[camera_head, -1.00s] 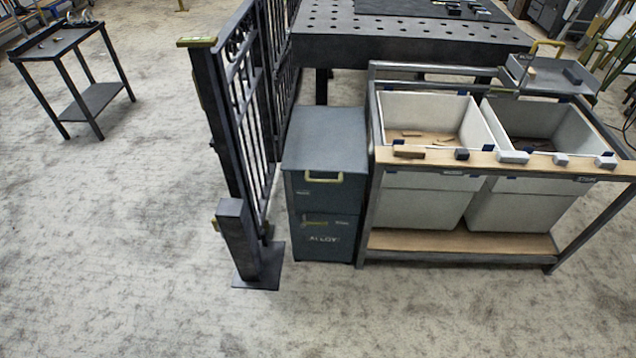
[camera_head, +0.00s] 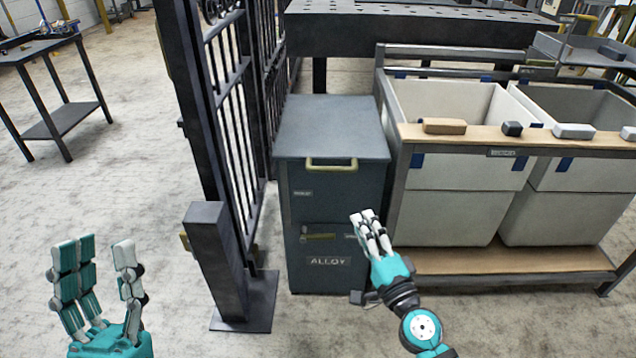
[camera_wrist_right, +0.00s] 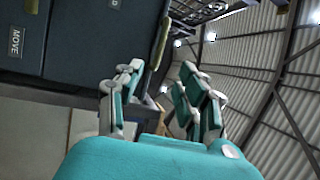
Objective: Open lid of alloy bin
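The alloy bin (camera_head: 310,265) is a dark grey-blue box with an "ALLOY" label on its front. Its flat lid (camera_head: 333,125) is down, and a pale yellow handle (camera_head: 332,166) is at the lid's front edge. The handle also shows in the right wrist view (camera_wrist_right: 158,45), beyond the fingers. My right gripper (camera_head: 371,228) is open and empty, in front of the bin's right side and lower than the handle. Its spread fingers show in the wrist view (camera_wrist_right: 162,100). My left gripper (camera_head: 98,278) is open and empty, low at the left, apart from the bin.
A black metal gate (camera_head: 228,120) with a post (camera_head: 215,255) stands just left of the bin. A wood-topped rack (camera_head: 470,138) with white tubs stands close on the right. A dark perforated table (camera_head: 410,32) is behind. Floor in front is clear.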

